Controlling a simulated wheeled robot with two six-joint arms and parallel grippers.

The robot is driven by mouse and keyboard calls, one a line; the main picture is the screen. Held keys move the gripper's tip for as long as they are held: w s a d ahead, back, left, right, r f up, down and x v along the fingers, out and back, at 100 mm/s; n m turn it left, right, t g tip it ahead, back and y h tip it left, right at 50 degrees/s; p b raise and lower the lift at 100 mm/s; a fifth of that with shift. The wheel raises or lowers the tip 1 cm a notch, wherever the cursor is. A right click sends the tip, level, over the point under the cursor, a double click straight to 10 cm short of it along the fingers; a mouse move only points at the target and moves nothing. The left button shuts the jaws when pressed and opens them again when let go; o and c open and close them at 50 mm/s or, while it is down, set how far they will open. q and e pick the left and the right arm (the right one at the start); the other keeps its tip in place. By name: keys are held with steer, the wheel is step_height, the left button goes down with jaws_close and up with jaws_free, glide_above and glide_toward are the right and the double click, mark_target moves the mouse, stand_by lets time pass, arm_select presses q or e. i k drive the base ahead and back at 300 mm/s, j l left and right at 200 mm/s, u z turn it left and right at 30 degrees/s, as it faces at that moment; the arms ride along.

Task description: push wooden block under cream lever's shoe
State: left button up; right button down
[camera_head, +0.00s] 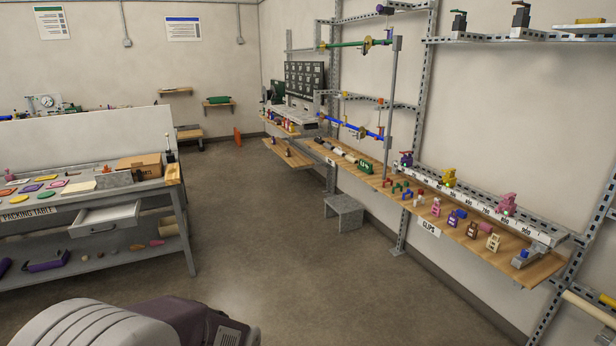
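I cannot make out a cream lever or its shoe in the head view. A small tan, wood-coloured piece (173,174) sits at the right end of the packing table, but I cannot tell whether it is the wooden block. Neither of my grippers is in view.
The packing table (186,228) at the left has an open drawer (108,217) jutting toward the floor. A long wooden shelf (540,268) with clips and fittings runs along the right wall. A grey step stool (344,210) stands beside it. The floor (275,250) between is clear.

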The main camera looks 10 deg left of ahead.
mark_target(172, 171)
steer(key=i+j+u, duration=0.35)
steer(key=i+u, duration=0.15)
steer(key=i, duration=0.3)
steer(key=i+u, duration=0.45)
steer(key=i, duration=0.35)
steer(key=i+l+u, duration=0.25)
steer(key=i+u, duration=0.25)
steer(key=i, duration=0.3)
steer(key=i+j+u, duration=0.25)
steer(key=i, duration=0.5)
steer(key=i+j+u, duration=0.25)
steer(key=i, duration=0.55)
steer(key=l, duration=0.1)
